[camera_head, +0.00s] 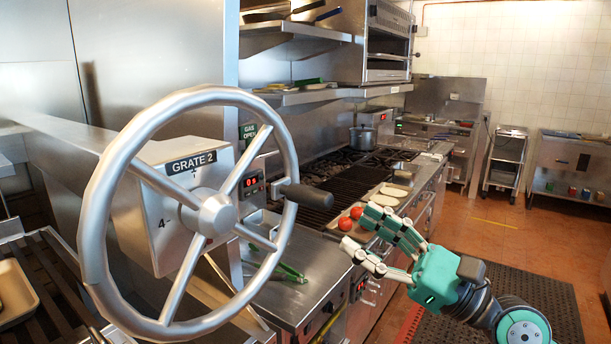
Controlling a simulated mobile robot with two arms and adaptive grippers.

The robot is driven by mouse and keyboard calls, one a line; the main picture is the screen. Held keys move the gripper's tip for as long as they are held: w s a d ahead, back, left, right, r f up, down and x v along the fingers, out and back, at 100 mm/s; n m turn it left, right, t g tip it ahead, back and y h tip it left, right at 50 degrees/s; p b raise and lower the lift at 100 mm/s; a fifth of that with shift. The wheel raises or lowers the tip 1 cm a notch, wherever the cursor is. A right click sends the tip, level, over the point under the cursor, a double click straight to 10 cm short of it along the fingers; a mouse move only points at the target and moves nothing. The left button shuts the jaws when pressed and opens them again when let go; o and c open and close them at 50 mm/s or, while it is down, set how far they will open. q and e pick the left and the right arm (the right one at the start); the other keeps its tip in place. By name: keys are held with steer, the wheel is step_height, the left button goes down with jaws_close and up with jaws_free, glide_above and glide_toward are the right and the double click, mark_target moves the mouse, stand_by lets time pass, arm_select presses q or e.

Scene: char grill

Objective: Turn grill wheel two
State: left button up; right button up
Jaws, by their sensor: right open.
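The grill wheel two (282,134) is a large metal handwheel with spokes and a central hub, standing in the left half of the head view. Behind it is a steel box with a "GRATE 2" label (191,162). A dark crank handle (306,195) sticks out from the right side of the wheel's rim. My right gripper (356,230) is open and empty, to the right of the wheel and a little below the handle. Its fingers point left toward the wheel and look apart from it. My left gripper does not show clearly.
Behind the wheel, a steel counter (300,303) and a grill line run back along the wall. Red tomatoes (349,218) lie behind my right fingers. A pot (363,138) stands farther back. A dark grate and tan tray (14,292) are at lower left. Floor is open at right.

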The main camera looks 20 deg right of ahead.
steer(key=p, duration=0.6)
glide_toward(285, 182)
steer(key=x, duration=0.5)
steer(key=shift+s+r, duration=0.1)
steer(key=shift+r, duration=0.1)
steer(key=shift+w+a, duration=0.4)
jaws_close()
